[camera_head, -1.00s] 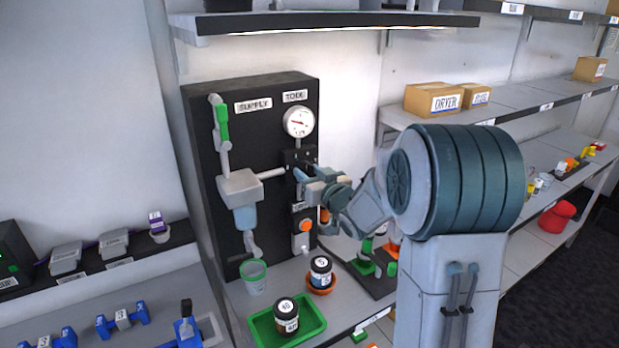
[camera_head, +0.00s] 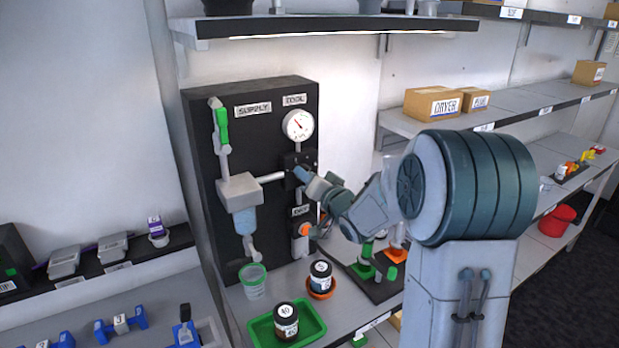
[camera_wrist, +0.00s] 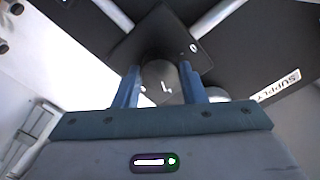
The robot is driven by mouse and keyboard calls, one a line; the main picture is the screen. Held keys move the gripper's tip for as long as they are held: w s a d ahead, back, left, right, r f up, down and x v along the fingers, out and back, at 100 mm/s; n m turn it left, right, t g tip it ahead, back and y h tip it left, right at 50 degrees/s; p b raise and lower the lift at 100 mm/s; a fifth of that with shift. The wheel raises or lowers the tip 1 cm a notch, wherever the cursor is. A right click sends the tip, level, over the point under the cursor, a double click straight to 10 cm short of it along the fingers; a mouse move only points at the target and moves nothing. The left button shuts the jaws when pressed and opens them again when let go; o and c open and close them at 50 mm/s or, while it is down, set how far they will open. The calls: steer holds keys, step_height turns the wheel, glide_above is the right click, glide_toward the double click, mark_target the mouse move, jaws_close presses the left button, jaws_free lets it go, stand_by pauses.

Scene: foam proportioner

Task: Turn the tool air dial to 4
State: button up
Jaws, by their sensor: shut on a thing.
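The tool air dial (camera_wrist: 161,84) is a dark round knob with small white marks, seen between my two fingers in the wrist view. My gripper (camera_wrist: 158,78) is shut on the dial, one blue finger on each side. In the head view my gripper (camera_head: 298,172) reaches the black block (camera_head: 307,158) under the gauge and hides the dial. The white round gauge (camera_head: 298,125) with a red needle is above it, under the TOOL label (camera_head: 294,99). The needle slants to the upper left; its reading is too small to tell.
The black panel (camera_head: 262,92) also carries a SUPPLY label (camera_head: 252,109), a green-handled valve (camera_head: 222,127) and a grey filter unit (camera_head: 240,193). A green tray (camera_head: 262,331) with a jar, another jar (camera_head: 321,272) and a green cup (camera_head: 253,281) stand below. A shelf overhangs above.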

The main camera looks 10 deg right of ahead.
steer(key=shift+f, duration=0.1)
stand_by(0.3)
steer(key=o, duration=1)
steer(key=shift+s, duration=0.1)
steer(key=b+v, duration=0.2)
steer(key=v, duration=1.1)
steer(key=shift+s+b, duration=0.3)
steer(key=shift+b, duration=0.05)
steer(key=shift+d, duration=0.15)
